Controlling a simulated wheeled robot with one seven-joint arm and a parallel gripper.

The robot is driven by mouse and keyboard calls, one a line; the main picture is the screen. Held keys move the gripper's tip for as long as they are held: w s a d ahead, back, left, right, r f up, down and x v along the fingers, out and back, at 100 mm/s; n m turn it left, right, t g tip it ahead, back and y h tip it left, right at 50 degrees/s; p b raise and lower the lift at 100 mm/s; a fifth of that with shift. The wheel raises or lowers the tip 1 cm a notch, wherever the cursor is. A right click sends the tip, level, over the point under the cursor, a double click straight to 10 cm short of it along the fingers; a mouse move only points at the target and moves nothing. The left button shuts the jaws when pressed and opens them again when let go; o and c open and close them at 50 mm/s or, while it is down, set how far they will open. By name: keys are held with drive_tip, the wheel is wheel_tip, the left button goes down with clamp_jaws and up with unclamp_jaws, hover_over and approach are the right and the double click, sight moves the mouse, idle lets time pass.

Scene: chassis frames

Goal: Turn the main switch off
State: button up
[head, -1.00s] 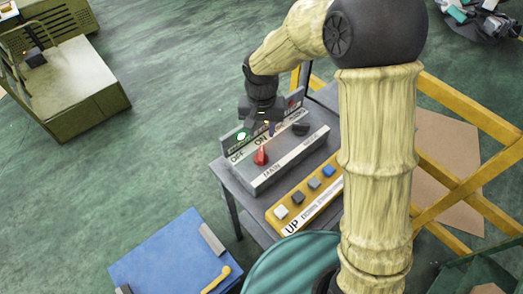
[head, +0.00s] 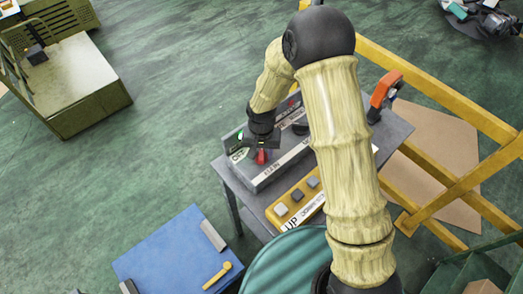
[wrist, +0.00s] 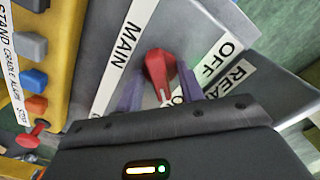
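The main switch is a red rotary handle (wrist: 160,72) with a white line. It stands on a grey switch box (head: 270,178) beside the "MAIN" label (wrist: 127,42). The white line points toward a partly hidden label beginning with "O", while the "OFF" label (wrist: 217,62) lies to the right. My gripper (wrist: 160,92) is open, with one purple finger on each side of the red handle and gaps showing. In the head view my gripper (head: 262,143) is right over the red handle (head: 261,157) and hides part of it.
A dark knob (head: 300,128) sits further along the box. A yellow button panel (head: 297,200) with several buttons lies in front. An orange-handled lever (head: 386,88) stands at the table's back right. A yellow railing (head: 440,95) is to the right.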

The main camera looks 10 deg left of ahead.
clamp_jaws()
drive_tip(key=shift+w+n, duration=0.1)
drive_tip(key=shift+n, duration=0.4)
drive_tip(key=n+b, duration=0.1)
drive_tip(key=n, duration=0.2)
drive_tip(key=shift+n, duration=0.3)
drive_tip(key=n, duration=0.4)
drive_tip(key=shift+n+b, duration=0.3)
drive_tip(key=shift+b, duration=0.05)
drive_tip(key=n, duration=0.4)
drive_tip(key=shift+r, duration=0.1)
drive_tip(key=n+p, duration=0.1)
drive_tip(key=n, duration=0.3)
drive_tip(key=shift+n, duration=0.4)
drive_tip(key=shift+w, duration=0.1)
